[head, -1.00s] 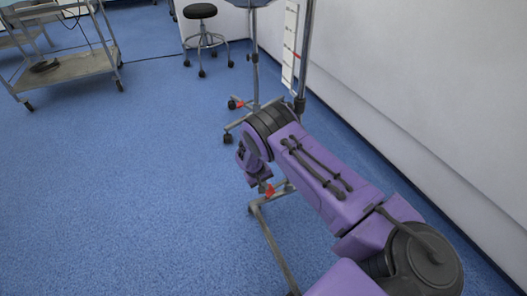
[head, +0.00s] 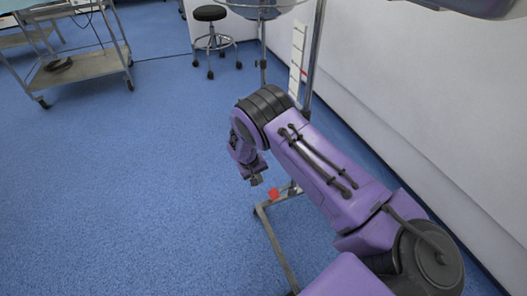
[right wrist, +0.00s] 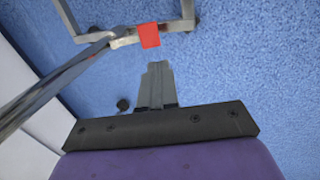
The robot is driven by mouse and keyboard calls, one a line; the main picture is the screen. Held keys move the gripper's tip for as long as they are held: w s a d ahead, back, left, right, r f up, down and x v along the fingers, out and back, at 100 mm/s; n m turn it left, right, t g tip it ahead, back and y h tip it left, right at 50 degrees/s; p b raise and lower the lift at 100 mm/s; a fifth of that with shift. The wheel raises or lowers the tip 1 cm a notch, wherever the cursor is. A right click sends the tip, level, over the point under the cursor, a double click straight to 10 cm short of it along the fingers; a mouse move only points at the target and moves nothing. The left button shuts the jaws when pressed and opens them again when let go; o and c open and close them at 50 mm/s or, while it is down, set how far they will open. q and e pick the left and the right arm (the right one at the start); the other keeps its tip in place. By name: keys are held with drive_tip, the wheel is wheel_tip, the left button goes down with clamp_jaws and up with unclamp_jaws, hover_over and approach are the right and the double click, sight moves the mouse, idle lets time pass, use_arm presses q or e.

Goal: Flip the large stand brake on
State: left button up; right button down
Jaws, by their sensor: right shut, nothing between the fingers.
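The large stand's grey metal base (head: 277,243) stands on the blue floor beside my right arm in the head view. A red brake tab (head: 273,194) shows on it, near the lower end of the stand; the same red tab (right wrist: 149,35) is at the top middle in the right wrist view. The stand's pole (right wrist: 55,85) runs diagonally at left there. My right gripper (head: 256,180) is shut and empty. In the right wrist view its fingertips (right wrist: 157,66) are just short of the red tab, apart from it in the picture. My left gripper is not in view.
A wall (head: 430,110) runs along the right side. A black stool (head: 210,14) and a metal cart (head: 85,66) stand at the back. Another stand's pole (head: 263,50) rises behind my arm. The floor at left is clear.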

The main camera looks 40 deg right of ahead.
drive_tip(key=shift+a+p+v, duration=0.25)
drive_tip(key=shift+p+v, duration=0.1)
drive_tip(key=shift+v, duration=1.35)
drive_tip(key=shift+f, duration=0.1)
